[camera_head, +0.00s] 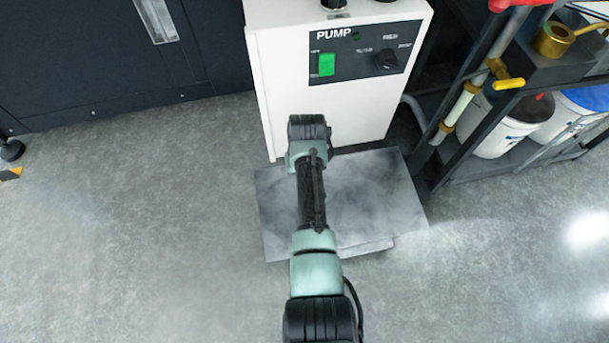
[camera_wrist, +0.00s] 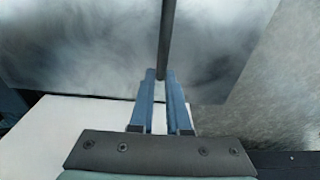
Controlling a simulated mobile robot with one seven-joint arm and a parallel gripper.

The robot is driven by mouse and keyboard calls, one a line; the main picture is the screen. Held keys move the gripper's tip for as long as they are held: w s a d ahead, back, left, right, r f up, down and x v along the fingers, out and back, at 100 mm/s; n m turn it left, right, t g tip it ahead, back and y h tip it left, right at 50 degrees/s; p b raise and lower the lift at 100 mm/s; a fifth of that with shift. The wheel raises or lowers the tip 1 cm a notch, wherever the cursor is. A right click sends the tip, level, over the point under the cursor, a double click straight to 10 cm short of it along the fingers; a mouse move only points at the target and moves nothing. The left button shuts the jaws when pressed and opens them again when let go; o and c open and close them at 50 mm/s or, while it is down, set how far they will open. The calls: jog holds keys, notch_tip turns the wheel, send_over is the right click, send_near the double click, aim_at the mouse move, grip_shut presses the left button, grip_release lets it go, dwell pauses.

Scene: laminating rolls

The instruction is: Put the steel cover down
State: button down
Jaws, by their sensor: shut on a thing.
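The steel cover (camera_head: 375,190) is a flat grey, cloudy-looking plate in front of the white pump cabinet, partly hidden under my arm in the head view. It also fills much of the upper wrist view (camera_wrist: 90,50). My gripper (camera_wrist: 161,76) has its two blue fingers closed around a thin dark bar (camera_wrist: 167,35) that runs across the cover; the bar looks like its handle. In the head view my fingers are hidden behind the arm. The cover looks roughly level and low by the floor; I cannot tell whether it touches it.
The white pump cabinet (camera_head: 285,95) stands right behind the cover. A dark rack (camera_head: 470,130) with pipes and white buckets (camera_head: 505,125) is close on the right. Dark cabinets (camera_head: 80,60) line the back left. Grey floor (camera_head: 130,220) is clear at left and front.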

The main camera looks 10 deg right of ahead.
jog(key=shift+f+b, duration=2.95)
jog(key=shift+b, duration=0.1)
jog(key=shift+f+b, duration=0.3)
jog(key=shift+f, duration=0.2)
jog(key=c, duration=0.8)
grip_release()
jog(key=r+p, duration=0.3)
jog(key=s+r+p, duration=0.1)
jog(key=r+p, duration=0.2)
jog(key=r, duration=0.1)
jog(key=r+p, duration=0.3)
jog(key=r, duration=0.1)
jog(key=shift+s+r+p, duration=0.15)
jog(key=shift+p, duration=0.15)
jog(key=shift+s+r+p, duration=0.15)
jog(key=shift+r+p, duration=0.4)
jog(key=shift+r, duration=0.2)
